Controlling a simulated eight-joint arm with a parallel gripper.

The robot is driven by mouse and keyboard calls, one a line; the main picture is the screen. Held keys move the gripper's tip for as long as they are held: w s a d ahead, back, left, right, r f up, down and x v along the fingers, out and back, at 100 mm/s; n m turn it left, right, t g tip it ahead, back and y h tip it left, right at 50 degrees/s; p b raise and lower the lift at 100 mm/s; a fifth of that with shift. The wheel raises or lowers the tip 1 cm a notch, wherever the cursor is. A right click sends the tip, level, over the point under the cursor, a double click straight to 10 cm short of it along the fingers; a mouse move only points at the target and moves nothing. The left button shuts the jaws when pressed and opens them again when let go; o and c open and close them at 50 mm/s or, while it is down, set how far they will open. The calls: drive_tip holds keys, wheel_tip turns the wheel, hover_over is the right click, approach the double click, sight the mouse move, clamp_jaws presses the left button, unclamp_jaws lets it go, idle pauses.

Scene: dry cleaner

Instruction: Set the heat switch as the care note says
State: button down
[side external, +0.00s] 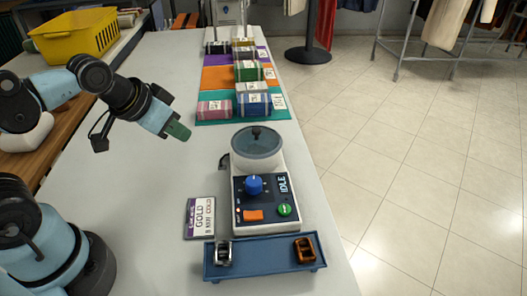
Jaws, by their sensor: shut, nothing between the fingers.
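A white machine (270,159) with a clear round dome stands on the table. Its dark front panel has a blue knob (254,184), an orange rocker switch (253,215), a green button (284,209) and the word IDLE. I cannot tell which control is the heat switch, and their settings are too small to read. A care note (200,217) stands left of the machine; its large word looks like GOLD, and the smaller line is unclear. My gripper (178,132) is shut and empty, up and left of the machine, apart from it.
A blue tray (264,270) before the machine holds a silver piece (223,252) and a brown piece (305,250). Behind it, rolled cloths with tags lie on teal, orange and purple mats. A yellow basket (78,36) stands far left. The table's middle left is clear.

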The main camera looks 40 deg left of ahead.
drive_tip(key=w+d+r+m+g, duration=0.2)
drive_tip(key=d+r+m+g, duration=0.15)
drive_tip(key=d+m, duration=0.75)
drive_tip(key=r+m+g+y, duration=0.15)
drive_tip(key=m+g, duration=0.35)
drive_tip(key=m, duration=1.1)
hover_over(248, 214)
drive_tip(key=w+d, duration=0.1)
drive_tip(key=d, duration=0.1)
drive_tip(key=shift+w+a+r+t, duration=0.1)
drive_tip(key=shift+w+a+t, duration=0.1)
drive_tip(key=shift+t, duration=0.05)
drive_tip(key=f, duration=0.4)
drive_tip(key=a+f, duration=0.1)
drive_tip(key=f, duration=0.4)
drive_tip(key=s+f, duration=0.1)
drive_tip(key=f, duration=0.4)
drive_tip(key=shift+s+a, duration=0.1)
drive_tip(key=shift+a, duration=0.05)
